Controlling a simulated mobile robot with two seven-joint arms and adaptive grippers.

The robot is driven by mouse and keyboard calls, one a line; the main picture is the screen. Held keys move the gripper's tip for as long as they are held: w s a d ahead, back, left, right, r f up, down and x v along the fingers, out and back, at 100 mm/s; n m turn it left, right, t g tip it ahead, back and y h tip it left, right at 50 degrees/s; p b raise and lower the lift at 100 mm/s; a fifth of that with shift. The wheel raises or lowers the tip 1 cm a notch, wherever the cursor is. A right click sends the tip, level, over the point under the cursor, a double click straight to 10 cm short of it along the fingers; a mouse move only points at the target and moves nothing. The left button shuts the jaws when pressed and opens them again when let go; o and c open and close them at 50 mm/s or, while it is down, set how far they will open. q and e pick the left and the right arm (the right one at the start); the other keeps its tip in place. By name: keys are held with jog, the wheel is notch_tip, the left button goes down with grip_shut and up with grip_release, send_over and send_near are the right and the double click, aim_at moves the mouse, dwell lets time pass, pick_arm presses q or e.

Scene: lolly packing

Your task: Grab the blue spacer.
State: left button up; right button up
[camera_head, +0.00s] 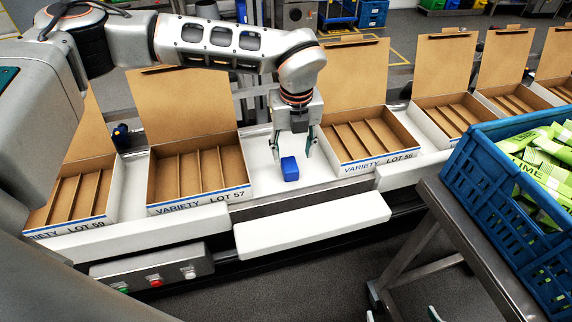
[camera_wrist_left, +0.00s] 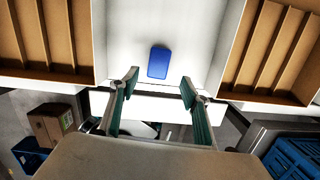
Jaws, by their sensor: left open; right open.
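A blue crate (camera_head: 500,195) of green packets is at the right. The belt around the spacer is clear.

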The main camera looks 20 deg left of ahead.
aim_at(290, 164)
pick_arm(q)
jog(key=shift+w+a, duration=0.25)
jog(key=shift+a, duration=0.2)
jog(key=f, duration=0.7)
jog(key=shift+w+a+f+p, duration=0.15)
jog(key=shift+w+p, duration=0.2)
jog(key=shift+w, duration=0.05)
jog(key=c, duration=1.2)
